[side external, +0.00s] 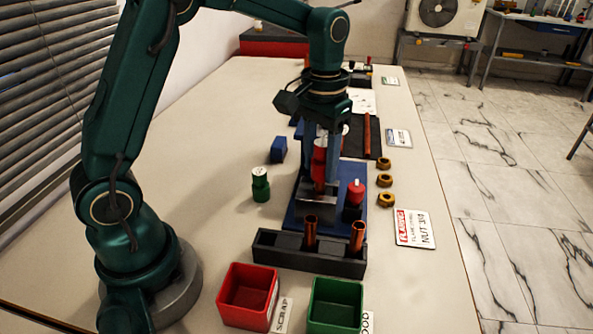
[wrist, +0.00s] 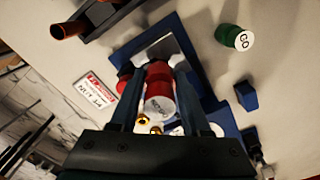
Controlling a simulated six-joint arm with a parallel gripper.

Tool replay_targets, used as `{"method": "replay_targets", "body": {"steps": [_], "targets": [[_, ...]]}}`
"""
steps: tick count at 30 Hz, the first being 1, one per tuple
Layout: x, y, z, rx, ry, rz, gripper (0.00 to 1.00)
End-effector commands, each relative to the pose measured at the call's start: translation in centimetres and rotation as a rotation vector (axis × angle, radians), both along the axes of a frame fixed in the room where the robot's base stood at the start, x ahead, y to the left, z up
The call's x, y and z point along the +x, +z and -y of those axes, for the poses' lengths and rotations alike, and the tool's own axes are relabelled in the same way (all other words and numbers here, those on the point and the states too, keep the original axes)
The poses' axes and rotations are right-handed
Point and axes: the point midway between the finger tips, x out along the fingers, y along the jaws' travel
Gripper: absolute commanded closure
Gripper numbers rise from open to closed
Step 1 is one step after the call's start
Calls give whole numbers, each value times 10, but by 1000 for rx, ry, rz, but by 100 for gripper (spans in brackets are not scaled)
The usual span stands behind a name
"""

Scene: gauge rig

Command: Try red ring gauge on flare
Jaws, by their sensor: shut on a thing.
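My gripper (side external: 320,166) points down over the blue base plate (side external: 297,222) and is shut on a red gauge (side external: 320,152). In the wrist view the red gauge (wrist: 159,85) sits between the fingers, its pale lettered end facing the camera. Below it in the side view is a reddish stem (side external: 319,187), just above a grey block (side external: 316,209) on the plate. The flare itself is hidden, so I cannot tell whether the gauge touches it. A green gauge marked GO (wrist: 236,37) stands apart on the table; it also shows in the side view (side external: 260,186).
A second red piece (side external: 355,192) stands on a dark block at the plate's right. A black rack (side external: 283,252) with two copper tubes is in front. Red (side external: 235,312) and green (side external: 323,318) bins are nearest. Brass nuts (side external: 385,181) lie right. The table's left is clear.

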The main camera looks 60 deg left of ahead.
Motion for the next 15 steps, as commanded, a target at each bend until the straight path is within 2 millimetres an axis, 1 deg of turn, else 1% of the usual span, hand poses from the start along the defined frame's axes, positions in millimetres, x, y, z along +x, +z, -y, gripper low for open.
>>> {"method": "replay_targets", "body": {"steps": [15], "targets": [[0,26,0,0,0,3,100]]}}
